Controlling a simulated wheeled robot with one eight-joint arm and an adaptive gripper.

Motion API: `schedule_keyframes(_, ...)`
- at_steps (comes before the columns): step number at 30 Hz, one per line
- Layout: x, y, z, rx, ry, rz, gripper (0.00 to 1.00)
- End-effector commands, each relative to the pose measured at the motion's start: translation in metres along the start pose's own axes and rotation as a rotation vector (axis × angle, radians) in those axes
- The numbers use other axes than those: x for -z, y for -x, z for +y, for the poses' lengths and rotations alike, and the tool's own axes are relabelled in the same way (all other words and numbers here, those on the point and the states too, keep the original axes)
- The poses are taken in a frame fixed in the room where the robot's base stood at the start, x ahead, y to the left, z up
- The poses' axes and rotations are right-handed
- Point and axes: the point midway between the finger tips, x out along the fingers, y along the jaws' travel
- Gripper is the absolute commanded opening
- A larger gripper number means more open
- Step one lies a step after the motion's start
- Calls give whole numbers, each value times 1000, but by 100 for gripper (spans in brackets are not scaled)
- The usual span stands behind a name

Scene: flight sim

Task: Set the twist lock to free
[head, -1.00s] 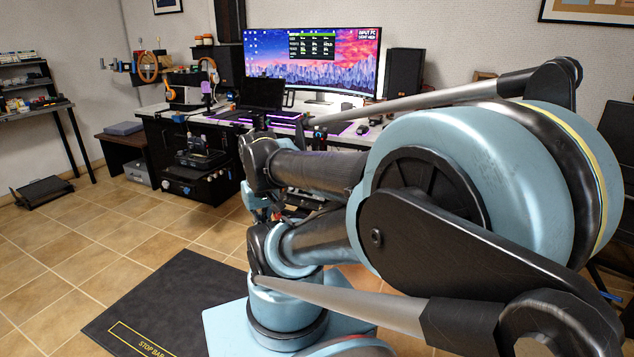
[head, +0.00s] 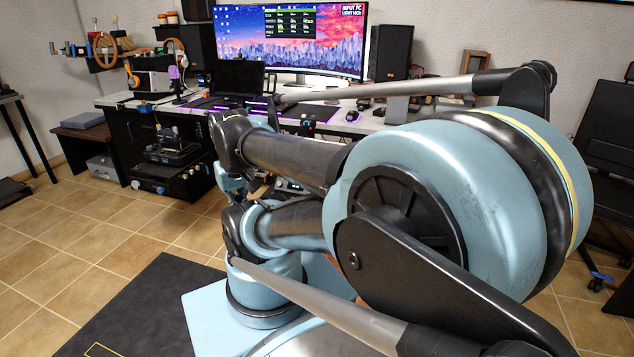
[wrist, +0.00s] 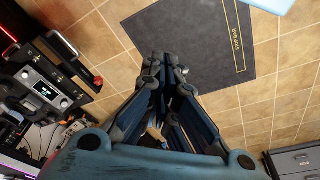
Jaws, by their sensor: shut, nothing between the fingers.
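I cannot make out the twist lock in either view. In the wrist view my gripper (wrist: 168,64) points toward the floor and the dark mat, with its dark blue fingers together and nothing between them. A black panel unit (wrist: 45,90) with a small lit display and knobs lies at the left of that view, apart from the fingers. A small red knob-like part (wrist: 98,80) shows at its edge. In the head view my arm covers much of the middle and right, and I cannot see the fingertips clearly there.
The desk (head: 390,122) holds a wide monitor (head: 290,42), a speaker (head: 390,52) and a laptop (head: 240,76). A black equipment stand (head: 165,150) stands at its left end. A dark mat (head: 130,300) lies on the tiles. A black chair (head: 605,150) is at right. The left floor is open.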

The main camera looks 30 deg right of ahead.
Motion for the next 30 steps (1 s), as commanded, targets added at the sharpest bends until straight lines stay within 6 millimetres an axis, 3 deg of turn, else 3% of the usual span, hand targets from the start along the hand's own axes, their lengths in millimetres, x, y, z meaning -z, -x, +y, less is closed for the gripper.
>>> schedule_keyframes(5,22,10,11,-24,-96,-4,0)
schedule_keyframes(14,83,27,55,-99,-393,-8,0)
schedule_keyframes(22,136,28,106,-170,-666,-6,0)
schedule_keyframes(30,183,16,170,-243,-938,7,0)
